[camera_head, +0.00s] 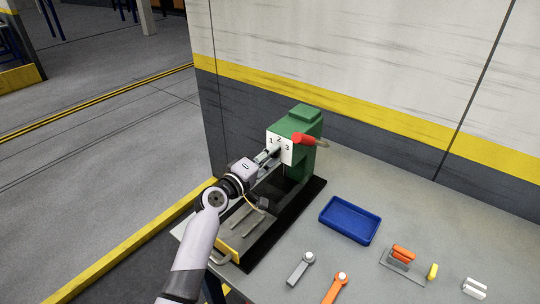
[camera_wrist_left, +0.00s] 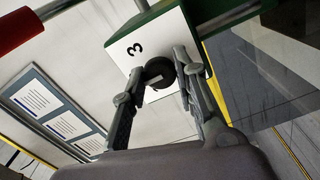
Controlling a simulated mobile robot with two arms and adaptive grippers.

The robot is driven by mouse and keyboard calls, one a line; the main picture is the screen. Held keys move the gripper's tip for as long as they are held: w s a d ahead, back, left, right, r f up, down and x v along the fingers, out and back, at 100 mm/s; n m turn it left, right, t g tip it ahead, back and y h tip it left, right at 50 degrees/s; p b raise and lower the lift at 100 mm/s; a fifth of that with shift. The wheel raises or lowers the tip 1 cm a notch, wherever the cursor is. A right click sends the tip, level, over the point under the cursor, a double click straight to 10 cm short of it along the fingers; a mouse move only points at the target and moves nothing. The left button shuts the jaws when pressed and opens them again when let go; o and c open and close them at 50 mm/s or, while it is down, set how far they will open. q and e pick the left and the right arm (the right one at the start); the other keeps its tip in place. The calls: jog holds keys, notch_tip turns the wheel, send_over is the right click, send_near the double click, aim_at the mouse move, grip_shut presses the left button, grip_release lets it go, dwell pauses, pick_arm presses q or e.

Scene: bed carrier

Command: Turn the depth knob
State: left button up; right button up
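A green machine (camera_head: 301,122) stands on the bench against the wall. Its white front panel (camera_head: 287,153) carries the numbers 1, 2 and 3. In the left wrist view a round dark knob (camera_wrist_left: 160,73) with a light pointer mark sits on the panel (camera_wrist_left: 130,48), near the number 3. My left gripper (camera_head: 273,155) is at the panel. In its wrist view the two fingers (camera_wrist_left: 158,72) stand one on each side of the knob; I cannot tell whether they press on it. The knob is hidden in the head view. My right gripper is not in view.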

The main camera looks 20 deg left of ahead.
pick_arm(q)
jog(key=o, duration=0.4)
jog(key=shift+o, duration=0.2)
jog(key=v, duration=1.2)
